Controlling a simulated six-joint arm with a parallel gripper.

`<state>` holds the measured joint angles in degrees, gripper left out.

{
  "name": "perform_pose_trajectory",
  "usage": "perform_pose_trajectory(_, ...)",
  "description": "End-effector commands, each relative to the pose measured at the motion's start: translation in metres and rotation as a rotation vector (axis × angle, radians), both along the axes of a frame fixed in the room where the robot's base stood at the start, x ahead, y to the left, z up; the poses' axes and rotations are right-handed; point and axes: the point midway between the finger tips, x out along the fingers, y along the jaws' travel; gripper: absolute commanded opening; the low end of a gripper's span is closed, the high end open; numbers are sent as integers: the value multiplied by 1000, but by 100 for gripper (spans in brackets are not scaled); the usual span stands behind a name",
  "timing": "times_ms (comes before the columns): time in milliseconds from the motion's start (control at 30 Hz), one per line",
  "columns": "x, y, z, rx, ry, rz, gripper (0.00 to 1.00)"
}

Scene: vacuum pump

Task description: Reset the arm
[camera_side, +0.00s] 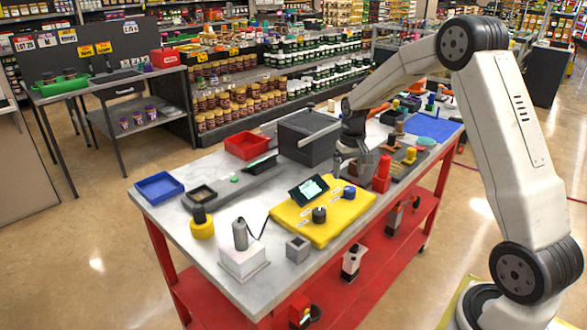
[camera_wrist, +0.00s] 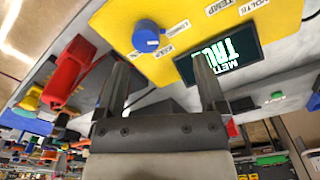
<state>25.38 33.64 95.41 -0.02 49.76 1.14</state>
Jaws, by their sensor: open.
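My gripper (camera_side: 352,168) hangs at the end of my arm over the worktable (camera_side: 215,178), near the back edge of the yellow panel (camera_side: 330,222). In the wrist view its two fingers (camera_wrist: 160,85) stand apart with nothing between them. Past the fingertips lie the yellow panel (camera_wrist: 175,70), a blue knob (camera_wrist: 147,37) and a dark display with green lettering (camera_wrist: 218,58). The display also shows in the side view (camera_side: 309,188), tilted on the panel. The side view does not show clearly whether the fingers touch anything.
A red upright object (camera_side: 382,174) stands close right of my gripper, and a dark grey box (camera_side: 306,140) close left. A red bin (camera_side: 247,145), a blue tray (camera_side: 159,186) and a white block with a grey cylinder (camera_side: 242,260) are also on the table. Bare tabletop shows at the front left.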

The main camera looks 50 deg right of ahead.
Motion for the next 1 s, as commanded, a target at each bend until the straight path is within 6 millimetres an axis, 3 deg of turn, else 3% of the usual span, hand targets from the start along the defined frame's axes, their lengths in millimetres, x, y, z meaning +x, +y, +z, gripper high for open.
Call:
perform_pose_trajectory(267, -24, 70, 7, -21, -51, 127, 90)
perform_pose_trajectory(600, -82, 152, 7, -40, -127, 296, 90)
perform_pose_trajectory(800, -123, 187, 3, -47, -172, 390, 90)
perform_pose_trajectory(1000, -151, 205, -2, -49, -200, 448, 90)
